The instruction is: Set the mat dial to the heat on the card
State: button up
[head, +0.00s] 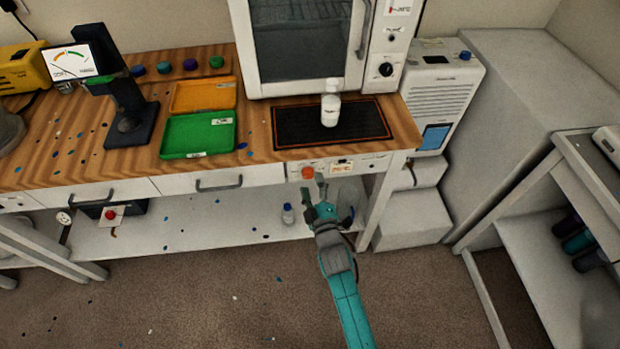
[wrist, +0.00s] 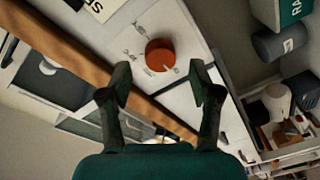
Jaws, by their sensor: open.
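The mat dial is an orange-red round knob (head: 308,172) on the white front panel under the bench edge, below the black mat (head: 290,124). In the wrist view the dial (wrist: 159,55) lies ahead of my gripper, with small marks on the panel around it. A small card (head: 342,167) is on the panel right of the dial; its writing is too small to read. My gripper (head: 316,184) is open just in front of the panel. In the wrist view its fingertips (wrist: 160,86) are spread to either side below the dial, apparently not touching it.
A white bottle (head: 330,108) stands on the mat, before the oven (head: 305,45). A drawer handle (head: 218,183) sticks out left of the dial. The floor in front is mostly clear.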

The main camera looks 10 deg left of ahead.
aim_at(308, 173)
jog(key=shift+x, duration=1.35)
jog(key=c, duration=1.1)
